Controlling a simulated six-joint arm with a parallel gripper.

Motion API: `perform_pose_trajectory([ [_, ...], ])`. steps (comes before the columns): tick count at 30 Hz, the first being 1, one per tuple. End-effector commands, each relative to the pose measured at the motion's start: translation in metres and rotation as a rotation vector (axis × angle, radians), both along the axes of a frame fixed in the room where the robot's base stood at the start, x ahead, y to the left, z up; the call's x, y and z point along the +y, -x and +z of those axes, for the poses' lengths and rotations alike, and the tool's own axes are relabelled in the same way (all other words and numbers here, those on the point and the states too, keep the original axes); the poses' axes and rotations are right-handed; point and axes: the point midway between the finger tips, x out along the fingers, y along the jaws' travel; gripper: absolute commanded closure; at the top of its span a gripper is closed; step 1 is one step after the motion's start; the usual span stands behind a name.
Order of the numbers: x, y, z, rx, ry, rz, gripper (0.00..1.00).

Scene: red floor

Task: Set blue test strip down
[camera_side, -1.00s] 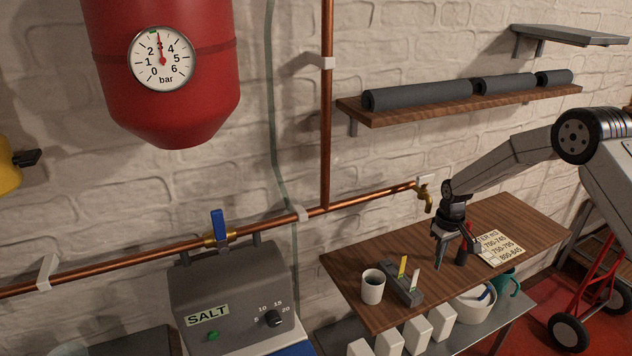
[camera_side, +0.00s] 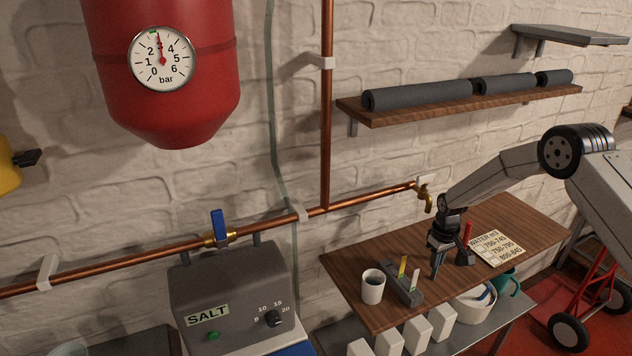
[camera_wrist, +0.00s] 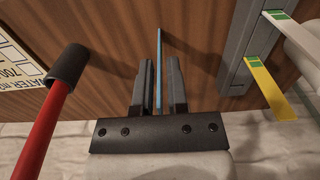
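The blue test strip (camera_wrist: 159,45) shows in the wrist view as a thin blue line, seen edge-on. It runs between the two dark fingers of my gripper (camera_wrist: 160,75) and reaches past their tips. The fingers are close together on either side of it; the exact contact is hard to see. In the side view my gripper (camera_side: 439,267) points down low over the wooden worktop (camera_side: 365,312), right of the grey strip rack (camera_side: 403,286). The rack also shows in the wrist view (camera_wrist: 240,50). The strip cannot be made out in the side view.
A yellow strip (camera_wrist: 265,85) and a white strip (camera_wrist: 292,30) stand in the rack. A cup of dark liquid (camera_side: 372,291) is left of it. A red-handled tool (camera_side: 467,237), with a dark end, and a water chart card (camera_side: 497,248) are close right of my gripper.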

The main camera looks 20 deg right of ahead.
Motion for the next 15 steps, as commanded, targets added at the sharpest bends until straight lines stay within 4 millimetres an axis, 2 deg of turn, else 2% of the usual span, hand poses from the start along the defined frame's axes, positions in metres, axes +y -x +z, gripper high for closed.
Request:
perform_pose_trajectory([
  [15, -0.0001, -0.0004, 0.0041, -0.002, 0.0, 0.0, 0.62],
])
